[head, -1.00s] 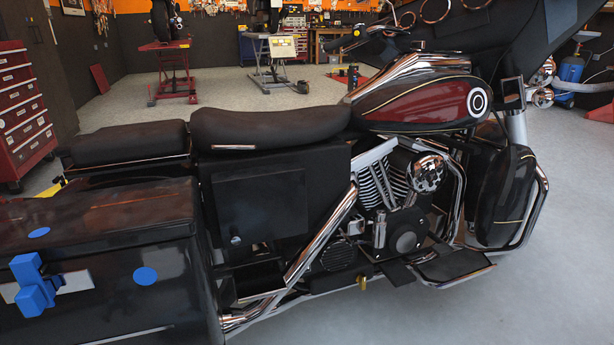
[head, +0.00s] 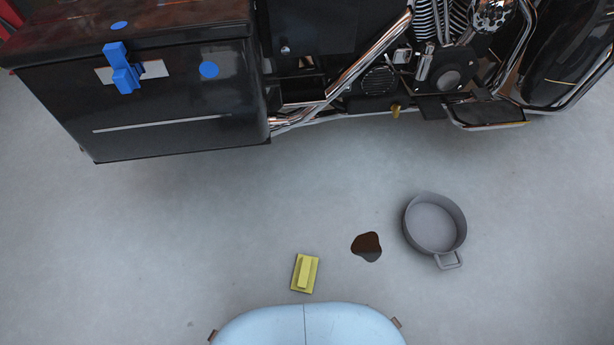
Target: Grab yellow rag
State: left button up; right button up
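The yellow rag (head: 305,273) lies on the grey floor in the lower middle of the head view. It looks like a small folded, slightly tilted rectangle with a raised strip along its middle. It sits just beyond my light blue body at the bottom edge. Neither of my grippers shows in the head view, and nothing touches the rag.
A dark brown puddle (head: 367,247) lies right of the rag. A grey round pan (head: 433,224) with a handle stands further right. The motorcycle (head: 380,75) and its black side case (head: 170,115) with a blue latch (head: 122,68) span the top. The floor left of the rag is clear.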

aim_at(305, 271)
jog(key=k+l, duration=0.1)
jog(key=k, duration=0.4)
jog(key=k+l+u, duration=0.15)
jog(key=k, duration=0.35)
jog(key=i+j+z, duration=0.25)
jog(key=j, duration=0.4)
jog(key=i+j+z, duration=0.15)
jog(key=i+j, duration=0.15)
jog(key=i+j+z, duration=0.15)
jog(key=j, duration=0.2)
jog(key=i+j+z, duration=0.15)
jog(key=j, duration=0.25)
